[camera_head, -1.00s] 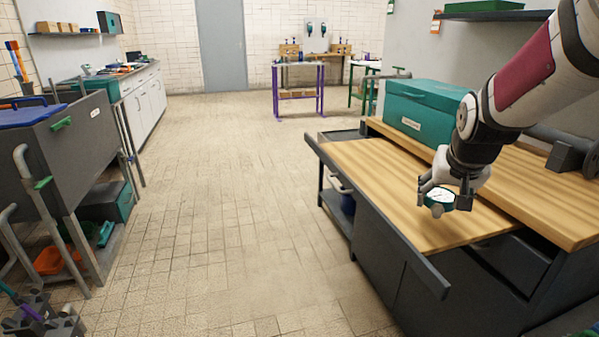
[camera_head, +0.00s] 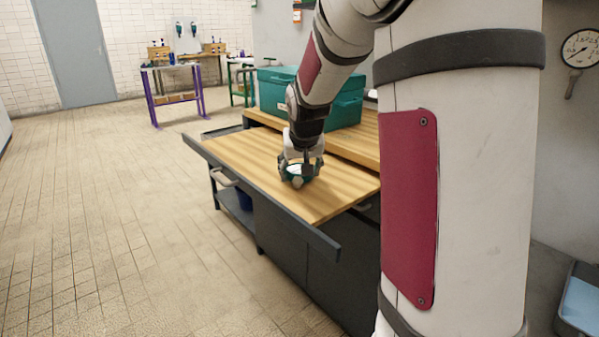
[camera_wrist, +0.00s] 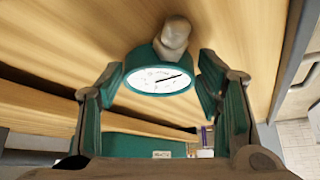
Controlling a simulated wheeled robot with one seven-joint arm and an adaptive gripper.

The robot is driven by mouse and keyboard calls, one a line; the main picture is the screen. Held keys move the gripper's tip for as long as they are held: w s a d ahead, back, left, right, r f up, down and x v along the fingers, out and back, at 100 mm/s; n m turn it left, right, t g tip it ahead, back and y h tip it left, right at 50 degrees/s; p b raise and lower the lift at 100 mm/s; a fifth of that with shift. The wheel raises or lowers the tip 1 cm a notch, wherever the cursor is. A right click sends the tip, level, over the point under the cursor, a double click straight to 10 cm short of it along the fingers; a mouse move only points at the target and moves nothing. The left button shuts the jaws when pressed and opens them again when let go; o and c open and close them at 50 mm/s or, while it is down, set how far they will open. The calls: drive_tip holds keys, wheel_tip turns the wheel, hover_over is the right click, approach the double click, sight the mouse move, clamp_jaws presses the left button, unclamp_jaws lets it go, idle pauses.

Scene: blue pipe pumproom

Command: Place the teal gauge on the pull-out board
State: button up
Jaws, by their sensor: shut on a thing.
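The teal gauge (camera_head: 296,174) has a round white dial and sits in my gripper (camera_head: 303,168), over the pull-out board (camera_head: 246,152). In the wrist view the gauge (camera_wrist: 160,79) shows its dial, a dark needle and a grey stem, between the two teal-padded fingers of my gripper (camera_wrist: 161,84). The fingers are shut on it. The wooden board (camera_wrist: 75,30) fills much of that view behind the gauge. I cannot tell whether the gauge touches the board or hangs just above it.
A teal toolbox (camera_head: 348,108) stands on the wooden worktop (camera_head: 350,150) behind the board. A dark rail (camera_head: 265,203) runs along the board's front edge. The board around the gauge is bare. A wall gauge (camera_head: 580,48) hangs at the far right.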

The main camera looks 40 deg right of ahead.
drive_tip(key=shift+f, duration=0.1)
drive_tip(key=o, duration=1.3)
drive_tip(key=p+v, duration=0.3)
drive_tip(key=v, duration=0.9)
drive_tip(key=s+a+f+n+g+y, duration=0.1)
drive_tip(key=s+a+n, duration=0.1)
drive_tip(key=s+a, duration=0.5)
drive_tip(key=s+a+f+n+g+y, duration=0.1)
drive_tip(key=s+a, duration=0.6)
drive_tip(key=s, duration=0.7)
drive_tip(key=s+a+f+n+g+y, duration=0.1)
drive_tip(key=s+a+f+n+g, duration=0.1)
drive_tip(key=s+a, duration=0.4)
drive_tip(key=shift+s+a+f+n+g, duration=0.15)
drive_tip(key=shift+s+n+g, duration=0.1)
drive_tip(key=shift+s, duration=0.65)
drive_tip(key=shift+s+a+n+g, duration=0.15)
drive_tip(key=shift+s+n, duration=0.05)
drive_tip(key=shift+s, duration=0.7)
drive_tip(key=shift+s+a+f+n+g, duration=0.1)
drive_tip(key=shift+s+n+g, duration=0.15)
drive_tip(key=shift+s, duration=0.6)
